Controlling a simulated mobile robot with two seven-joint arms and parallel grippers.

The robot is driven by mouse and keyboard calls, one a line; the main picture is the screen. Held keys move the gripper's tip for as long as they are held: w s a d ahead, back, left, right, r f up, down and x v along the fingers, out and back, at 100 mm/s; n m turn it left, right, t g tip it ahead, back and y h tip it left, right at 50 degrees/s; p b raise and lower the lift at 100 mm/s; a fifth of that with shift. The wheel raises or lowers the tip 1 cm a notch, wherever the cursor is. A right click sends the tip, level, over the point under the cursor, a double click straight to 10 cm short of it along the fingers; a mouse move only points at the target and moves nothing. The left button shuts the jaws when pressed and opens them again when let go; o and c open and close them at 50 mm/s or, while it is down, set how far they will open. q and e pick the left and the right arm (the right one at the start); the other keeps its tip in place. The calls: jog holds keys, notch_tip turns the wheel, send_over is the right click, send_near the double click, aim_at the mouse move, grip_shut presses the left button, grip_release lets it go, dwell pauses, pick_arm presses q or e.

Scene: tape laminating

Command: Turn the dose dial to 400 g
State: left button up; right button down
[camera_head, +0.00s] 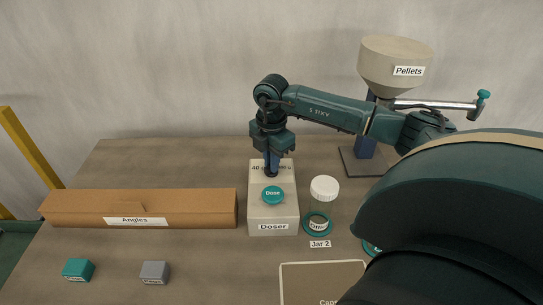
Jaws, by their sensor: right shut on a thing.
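The doser (260,212) is a pale box in the middle of the table with a "Doser" label on its front. A round teal "Dose" button (272,195) sits on its top. My right gripper (271,170) points down onto the rear part of the doser's top, behind the button, and is shut on the dose dial, which it mostly hides. A line of print beginning "40" shows beside the fingers, but they cover part of it, so I cannot read the dial's setting. My left gripper is not in view.
A long brown "Angles" box (180,207) lies to the left. The Pellets hopper (392,62) stands behind right. Teal (78,269) and grey (155,272) blocks lie at front left.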

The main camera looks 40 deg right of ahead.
jog(key=shift+d+r+m, duration=0.1)
jog(key=shift+r+m, duration=0.05)
jog(key=shift+m, duration=0.65)
jog(key=shift+m+p, duration=0.3)
jog(key=shift+p, duration=0.05)
jog(key=c, duration=1.5)
grip_release()
notch_tip(320, 180, up, 13)
